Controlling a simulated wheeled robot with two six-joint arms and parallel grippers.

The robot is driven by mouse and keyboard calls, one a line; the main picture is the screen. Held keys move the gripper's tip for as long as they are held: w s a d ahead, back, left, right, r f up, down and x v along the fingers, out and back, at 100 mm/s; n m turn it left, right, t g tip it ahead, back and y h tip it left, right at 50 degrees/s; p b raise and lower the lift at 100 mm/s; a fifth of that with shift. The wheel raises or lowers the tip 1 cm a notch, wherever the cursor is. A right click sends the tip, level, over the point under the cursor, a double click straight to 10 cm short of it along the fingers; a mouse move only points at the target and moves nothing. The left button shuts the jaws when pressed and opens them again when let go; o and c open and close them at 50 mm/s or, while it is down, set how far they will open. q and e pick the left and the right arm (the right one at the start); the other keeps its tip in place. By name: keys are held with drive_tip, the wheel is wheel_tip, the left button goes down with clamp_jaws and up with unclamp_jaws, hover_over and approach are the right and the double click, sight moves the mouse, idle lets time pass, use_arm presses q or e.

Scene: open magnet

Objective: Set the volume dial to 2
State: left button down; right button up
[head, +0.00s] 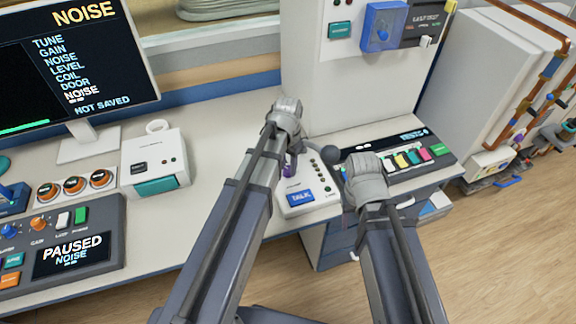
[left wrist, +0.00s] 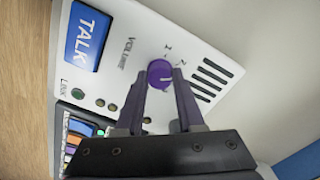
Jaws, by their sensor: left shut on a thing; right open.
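The purple volume dial (left wrist: 160,75) sits on a white intercom panel (left wrist: 135,30) under the printed word VOLUME, with the marks 1 and 2 beside it. A white pointer line shows on the dial's face, toward the side of the 2; its exact setting is hard to tell. My left gripper (left wrist: 160,90) has its fingers on both sides of the dial and is shut on it. In the head view the dial (head: 288,169) is partly hidden by my left gripper (head: 287,150). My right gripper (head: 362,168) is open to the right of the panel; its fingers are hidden.
The panel's blue TALK button (head: 300,198) is close to the dial. A dark console with coloured keys (head: 400,155) stands to the right. A white box (head: 152,163) and a PAUSED console (head: 70,250) are at left.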

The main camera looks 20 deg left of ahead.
sight(288, 169)
use_arm(q)
drive_tip(key=shift+n, duration=1.5)
drive_tip(key=c, duration=0.5)
unclamp_jaws()
wheel_tip(288, 169, up, 8)
drive_tip(key=p, duration=0.8)
drive_tip(key=shift+f, duration=0.1)
